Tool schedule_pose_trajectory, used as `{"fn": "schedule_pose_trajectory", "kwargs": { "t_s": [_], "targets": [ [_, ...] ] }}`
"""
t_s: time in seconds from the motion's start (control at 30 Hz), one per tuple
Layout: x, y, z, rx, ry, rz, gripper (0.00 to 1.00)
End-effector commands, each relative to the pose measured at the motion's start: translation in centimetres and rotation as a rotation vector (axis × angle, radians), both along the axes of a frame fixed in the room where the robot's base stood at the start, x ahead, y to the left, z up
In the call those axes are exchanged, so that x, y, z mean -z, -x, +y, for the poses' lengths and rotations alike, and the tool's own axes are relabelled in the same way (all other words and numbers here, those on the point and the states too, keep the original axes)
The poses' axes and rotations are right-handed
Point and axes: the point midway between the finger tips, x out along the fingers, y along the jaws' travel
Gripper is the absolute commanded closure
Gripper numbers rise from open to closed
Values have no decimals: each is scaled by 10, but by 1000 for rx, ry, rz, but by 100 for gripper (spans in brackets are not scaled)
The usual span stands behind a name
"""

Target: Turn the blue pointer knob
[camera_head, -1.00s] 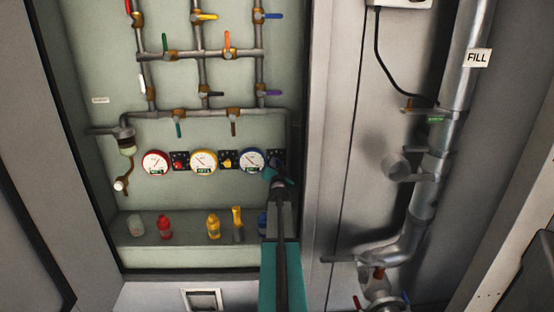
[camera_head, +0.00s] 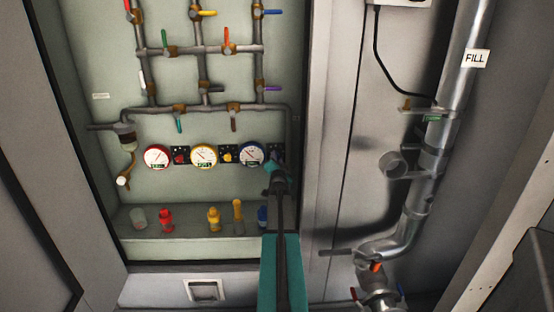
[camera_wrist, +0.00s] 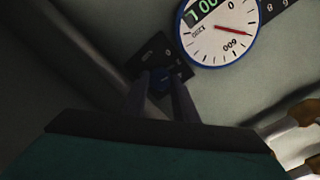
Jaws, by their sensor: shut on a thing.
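In the head view my gripper (camera_head: 276,171) is at the panel just right of the blue-rimmed gauge (camera_head: 251,155) and covers the knob.
A red knob (camera_head: 180,155) and a yellow knob (camera_head: 227,153) sit beside their gauges to the left. Several bottles, including a red one (camera_head: 166,219), stand on the ledge below. Pipes with coloured valve levers run above. The cabinet's right edge (camera_head: 311,130) is close to my arm.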

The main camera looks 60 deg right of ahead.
Motion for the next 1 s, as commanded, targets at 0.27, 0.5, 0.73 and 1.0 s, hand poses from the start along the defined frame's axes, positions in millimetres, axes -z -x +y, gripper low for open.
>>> {"fn": "schedule_pose_trajectory", "kwargs": {
  "t_s": [0.27,0.5,0.73,1.0],
  "targets": [
    [-2,0,-1,0,4,-2,66],
    [-1,1,1,-1,2,0,66],
    [-1,7,11,0,2,0,66],
    [-2,21,30,0,2,0,66]
  ]
}}
